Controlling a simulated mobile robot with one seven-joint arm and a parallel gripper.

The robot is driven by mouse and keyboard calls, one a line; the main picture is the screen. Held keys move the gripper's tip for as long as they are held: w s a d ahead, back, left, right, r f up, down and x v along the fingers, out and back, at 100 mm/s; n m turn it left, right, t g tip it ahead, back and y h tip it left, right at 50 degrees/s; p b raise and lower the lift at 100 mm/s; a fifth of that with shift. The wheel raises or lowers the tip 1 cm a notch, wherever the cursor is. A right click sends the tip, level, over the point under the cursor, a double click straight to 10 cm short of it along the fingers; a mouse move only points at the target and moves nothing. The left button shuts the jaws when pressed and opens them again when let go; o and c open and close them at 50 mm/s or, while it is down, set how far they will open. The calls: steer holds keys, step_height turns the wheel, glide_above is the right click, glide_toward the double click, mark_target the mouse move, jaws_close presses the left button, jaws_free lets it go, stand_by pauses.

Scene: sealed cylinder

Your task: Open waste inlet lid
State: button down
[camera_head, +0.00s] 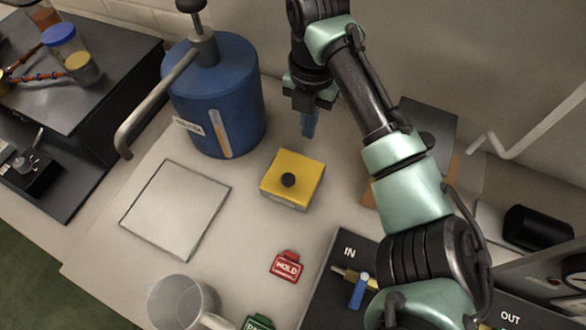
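No lid in view carries a readable waste label. A yellow square block with a black round knob on top (301,168) sits on the pale bench and may be the waste inlet lid; the small label on its front is unreadable. My gripper (310,124) hangs above and behind the block, apart from it, to the right of the blue cylinder (214,105). A narrow blue piece shows at the gripper's tip. I cannot tell whether it is the fingers or something held, and no gap between fingers is visible.
A grey curved pipe (140,122) projects left from the cylinder. A pale square plate (175,208), a clear jug (180,304) and a red HOLD tag (287,266) lie on the bench. A black IN panel (325,300) with a blue-handled valve (358,291) is at lower right.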

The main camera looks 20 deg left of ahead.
steer(key=shift+w+f+b, duration=0.2)
steer(key=shift+w+b, duration=0.05)
steer(key=shift+w, duration=0.3)
steer(key=shift+w+f+b, duration=0.15)
steer(key=shift+w+b, duration=0.1)
steer(key=shift+w, duration=0.3)
steer(key=c, duration=0.6)
jaws_free()
steer(key=shift+c, duration=0.2)
step_height(320, 180, up, 7)
steer(key=p, duration=0.6)
